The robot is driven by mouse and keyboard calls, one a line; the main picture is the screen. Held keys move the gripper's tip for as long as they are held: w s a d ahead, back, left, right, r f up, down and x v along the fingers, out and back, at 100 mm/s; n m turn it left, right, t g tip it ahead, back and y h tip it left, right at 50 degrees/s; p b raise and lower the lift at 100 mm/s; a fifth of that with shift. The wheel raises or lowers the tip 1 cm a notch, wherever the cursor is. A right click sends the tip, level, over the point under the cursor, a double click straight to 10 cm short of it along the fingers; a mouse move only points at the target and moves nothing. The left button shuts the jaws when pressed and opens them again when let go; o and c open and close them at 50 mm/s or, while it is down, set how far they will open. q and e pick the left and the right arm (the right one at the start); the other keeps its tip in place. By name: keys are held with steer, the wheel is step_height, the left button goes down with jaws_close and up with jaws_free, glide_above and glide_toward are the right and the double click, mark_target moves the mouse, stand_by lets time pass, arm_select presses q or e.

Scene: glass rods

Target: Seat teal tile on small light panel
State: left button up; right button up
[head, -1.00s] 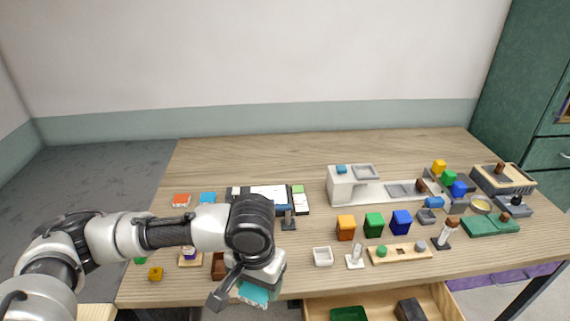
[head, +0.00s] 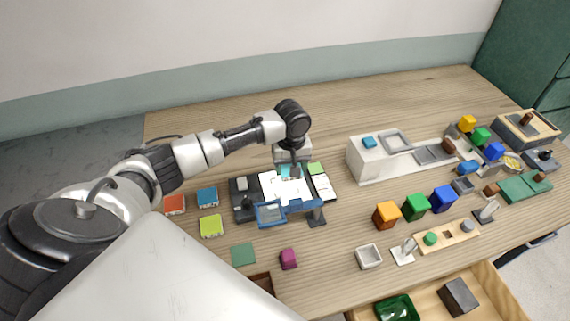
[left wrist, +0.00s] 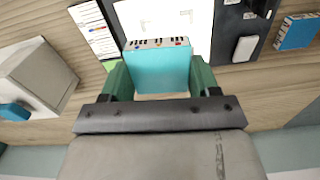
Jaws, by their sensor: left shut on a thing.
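My left gripper (head: 291,166) is shut on the teal tile (left wrist: 158,68), which lies between its green fingers in the left wrist view. The tile has a strip of dark marks and a red spot along its far edge. In the head view the tile (head: 290,172) is partly hidden by the gripper. It is at the far edge of the glowing white light panel (head: 284,190), which also shows just beyond the tile in the left wrist view (left wrist: 160,16). I cannot tell whether they touch. My right gripper is not in view.
A black unit (head: 241,205) and a marked white plate (head: 320,187) flank the panel. Red (head: 174,204), blue (head: 207,197) and lime (head: 210,226) tiles lie to the left.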

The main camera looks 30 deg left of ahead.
mark_target(284, 185)
arm_select(q)
steer(key=shift+w+a+f+n, duration=0.1)
steer(key=shift+a+f+n, duration=0.5)
steer(key=shift+a+f, duration=0.5)
step_height(284, 185, down, 3)
steer(key=b, duration=0.4)
steer(key=shift+f, duration=1.15)
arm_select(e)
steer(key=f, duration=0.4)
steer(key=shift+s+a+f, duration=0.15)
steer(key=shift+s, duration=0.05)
arm_select(q)
steer(key=o, duration=1.1)
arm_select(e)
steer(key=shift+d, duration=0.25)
